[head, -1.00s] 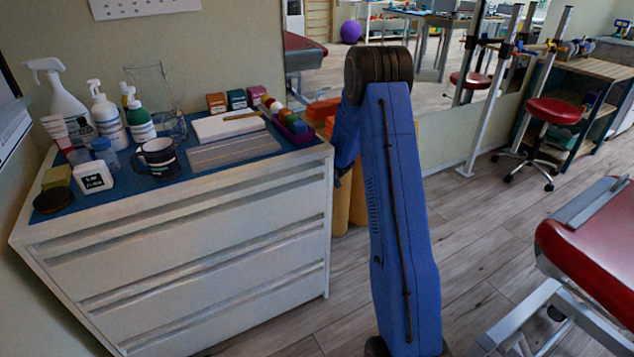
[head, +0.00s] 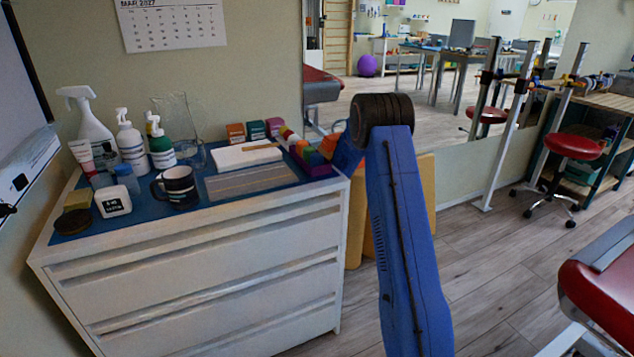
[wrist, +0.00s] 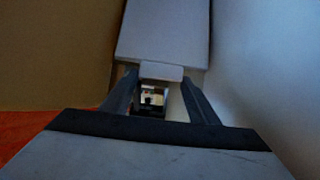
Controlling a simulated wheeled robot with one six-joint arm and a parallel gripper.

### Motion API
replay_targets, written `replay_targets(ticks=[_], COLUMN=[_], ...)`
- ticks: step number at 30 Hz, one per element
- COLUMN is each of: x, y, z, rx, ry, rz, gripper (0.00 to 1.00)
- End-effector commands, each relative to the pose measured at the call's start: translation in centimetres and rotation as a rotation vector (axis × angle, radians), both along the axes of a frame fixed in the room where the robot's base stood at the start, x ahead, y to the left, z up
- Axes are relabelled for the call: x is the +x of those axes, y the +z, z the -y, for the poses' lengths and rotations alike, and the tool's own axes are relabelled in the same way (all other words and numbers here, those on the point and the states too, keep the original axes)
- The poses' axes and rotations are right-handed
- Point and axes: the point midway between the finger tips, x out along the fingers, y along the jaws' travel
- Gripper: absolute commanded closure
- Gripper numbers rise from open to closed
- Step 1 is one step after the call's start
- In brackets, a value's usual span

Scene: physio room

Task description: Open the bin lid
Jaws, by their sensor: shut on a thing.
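In the wrist view a pale grey panel (wrist: 165,32), apparently the bin lid, runs up from the middle to the top edge. A small light tab (wrist: 161,72) stands at its near end. My gripper (wrist: 158,85) has its two dark fingers on either side of this tab and is shut on it. A small dark-framed gap with a bright patch shows just below the tab. The view is dim, so how far the lid is raised cannot be told. The bin does not show in the head view, where my blue arm blocks part of the scene.
A white drawer cabinet (head: 200,270) stands left, its top crowded with bottles, a mug (head: 177,187) and boxes. A yellow panel (head: 357,225) is behind my arm. A red stool (head: 572,147) and a red couch (head: 600,285) are right. Wooden floor lies between.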

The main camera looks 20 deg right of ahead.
Motion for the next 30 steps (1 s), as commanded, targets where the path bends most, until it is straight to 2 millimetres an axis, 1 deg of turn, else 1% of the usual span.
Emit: replay_targets(ticks=[1,7,8,9,10,18,22,26,30], x=[0.2,0.2,0.2,0.2,0.2,0.0,-0.4,-1.8,-3.8], y=[0.5,0.6,0.6,0.5,0.5,0.3,0.6,1.4,2.7], z=[0.0,0.0,0.0,0.0,0.0,0.0,0.1,0.1,0.2], rx=[-0.001,-0.001,-0.001,-0.001,0.000,0.000,0.000,0.000,0.001], ry=[0.001,0.001,0.001,0.001,0.000,0.000,0.000,-0.001,-0.001], rz=[0.009,0.009,0.009,0.009,0.008,0.004,0.004,0.004,0.005], gripper=[0.86,0.86,0.38,0.29,0.27,0.27,0.27,0.27,0.27])
